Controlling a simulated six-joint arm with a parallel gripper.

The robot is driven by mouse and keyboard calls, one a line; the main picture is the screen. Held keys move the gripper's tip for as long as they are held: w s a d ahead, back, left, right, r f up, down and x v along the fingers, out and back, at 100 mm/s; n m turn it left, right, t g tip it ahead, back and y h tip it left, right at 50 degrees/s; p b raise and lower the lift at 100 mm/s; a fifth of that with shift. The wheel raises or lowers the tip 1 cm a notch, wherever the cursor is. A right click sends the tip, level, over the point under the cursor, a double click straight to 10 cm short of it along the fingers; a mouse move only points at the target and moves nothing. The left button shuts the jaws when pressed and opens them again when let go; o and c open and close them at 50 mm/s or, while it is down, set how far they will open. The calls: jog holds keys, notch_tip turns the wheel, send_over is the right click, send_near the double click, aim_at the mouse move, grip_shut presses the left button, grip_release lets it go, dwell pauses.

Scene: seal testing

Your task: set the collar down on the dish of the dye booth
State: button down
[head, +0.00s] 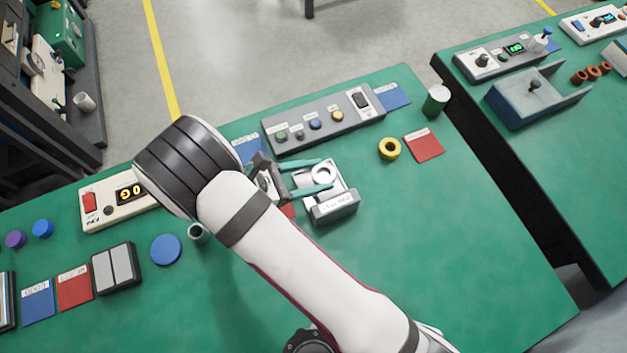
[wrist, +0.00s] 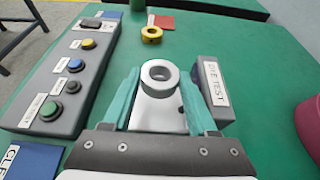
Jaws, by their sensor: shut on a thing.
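My gripper (head: 313,178) is shut on a pale grey collar (wrist: 159,76), a short ring with a round hole, held upright between the teal fingertips. The collar (head: 323,174) also shows in the head view. The dye booth (head: 336,208) is a grey unit, and its "DYE TEST" label shows in the wrist view (wrist: 214,84). A white surface of the booth lies under the collar and between the fingers; the dish itself is mostly hidden. I cannot tell whether the collar touches it.
A grey button panel (head: 312,122) stands behind the booth, along the left in the wrist view. A yellow ring (head: 389,149) lies beside a red card (head: 424,148). A green-and-white cup (head: 436,100) stands at the table's corner. The green table right of the booth is clear.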

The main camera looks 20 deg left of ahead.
aim_at(313, 184)
jog(key=f, duration=0.4)
jog(key=shift+a+f, duration=0.15)
jog(key=shift+a, duration=0.05)
jog(key=shift+c, duration=2.3)
grip_release()
